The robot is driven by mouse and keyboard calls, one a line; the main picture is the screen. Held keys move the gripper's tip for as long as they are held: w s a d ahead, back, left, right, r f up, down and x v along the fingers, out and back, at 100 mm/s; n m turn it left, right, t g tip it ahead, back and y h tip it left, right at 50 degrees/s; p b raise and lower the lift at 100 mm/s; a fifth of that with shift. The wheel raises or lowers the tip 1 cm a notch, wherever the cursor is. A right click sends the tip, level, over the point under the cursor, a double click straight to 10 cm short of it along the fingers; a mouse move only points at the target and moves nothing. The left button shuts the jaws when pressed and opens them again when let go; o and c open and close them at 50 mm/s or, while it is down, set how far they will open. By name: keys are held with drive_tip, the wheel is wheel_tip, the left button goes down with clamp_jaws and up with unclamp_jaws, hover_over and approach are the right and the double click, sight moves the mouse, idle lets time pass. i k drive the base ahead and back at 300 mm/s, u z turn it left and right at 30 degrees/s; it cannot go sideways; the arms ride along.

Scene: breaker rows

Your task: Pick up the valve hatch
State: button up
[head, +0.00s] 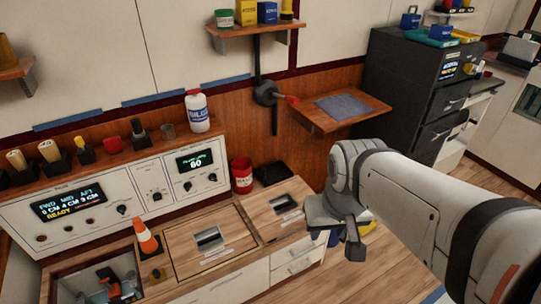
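Two wooden hatches are set in the counter top. The larger hatch (185,254) has a metal recessed pull and a small pale label, and lies flat in its frame. The smaller hatch (270,214), to its right, also has a metal pull and a label. The labels are too small to read, so I cannot tell which is the valve hatch. My gripper (338,232) hangs right of the smaller hatch, apart from both hatches. I see nothing held in it, but its fingertips are not clear enough to tell open from shut.
An orange-and-white cone (146,236) stands left of the larger hatch. An open bay (62,284) at lower left holds an orange-and-black item. A control panel (110,207), a red can (242,175) and a black object (273,173) line the back. A wooden wall shelf (318,123) sticks out behind my arm.

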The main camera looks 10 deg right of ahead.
sight(274, 211)
drive_tip(key=z, duration=0.05)
drive_tip(key=i, duration=1)
drive_tip(key=u, duration=0.05)
